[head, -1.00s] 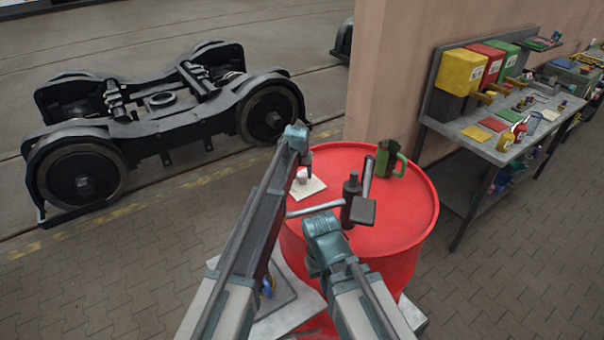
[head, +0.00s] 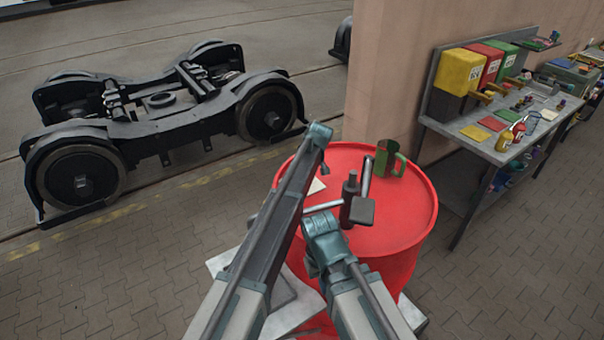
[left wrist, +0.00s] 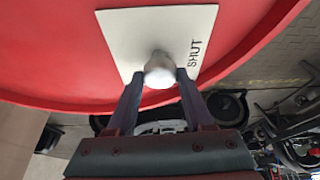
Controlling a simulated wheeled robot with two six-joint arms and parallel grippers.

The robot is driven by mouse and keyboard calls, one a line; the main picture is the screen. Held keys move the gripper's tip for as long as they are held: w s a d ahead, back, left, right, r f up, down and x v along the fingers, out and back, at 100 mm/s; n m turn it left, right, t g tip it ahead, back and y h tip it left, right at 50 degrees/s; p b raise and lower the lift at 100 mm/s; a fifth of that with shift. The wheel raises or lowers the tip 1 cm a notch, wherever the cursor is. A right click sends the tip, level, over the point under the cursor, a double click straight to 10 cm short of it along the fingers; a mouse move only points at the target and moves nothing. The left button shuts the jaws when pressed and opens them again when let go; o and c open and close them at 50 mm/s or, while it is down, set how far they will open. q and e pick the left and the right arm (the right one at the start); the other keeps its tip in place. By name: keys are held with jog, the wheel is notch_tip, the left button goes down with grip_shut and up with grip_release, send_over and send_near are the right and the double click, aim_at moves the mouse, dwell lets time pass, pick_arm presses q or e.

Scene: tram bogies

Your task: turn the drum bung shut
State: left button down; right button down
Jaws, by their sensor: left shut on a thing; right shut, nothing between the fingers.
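The red drum (head: 405,215) stands in front of me with a white card (head: 317,187) on its top. In the left wrist view the card (left wrist: 120,40) reads SHUT beside a pale rounded bung (left wrist: 159,70). My left gripper (left wrist: 160,76) has one finger on each side of the bung and is shut on it. In the head view my left forearm hides the bung and these fingertips. My right gripper (head: 368,165) is shut and empty, over the drum's middle, apart from the bung.
A dark upright fitting (head: 350,190) with a grey rod stands mid-drum. A green mug (head: 388,160) is near the back rim. A workbench (head: 475,130) with bins stands right, beyond a pink pillar (head: 395,90). A bogie (head: 160,120) is at left on the track.

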pick_arm(q)
jog(key=n, duration=0.2)
jog(key=n+g+y, duration=0.1)
jog(key=n, duration=0.1)
jog(key=shift+w+d, duration=0.15)
jog(key=shift+w, duration=0.05)
jog(key=shift+n+g+y, duration=0.3)
jog(key=shift+n+g, duration=0.5)
jog(key=shift+n, duration=1.3)
jog(key=shift+c, duration=1.5)
grip_release()
jog(key=shift+r, duration=0.1)
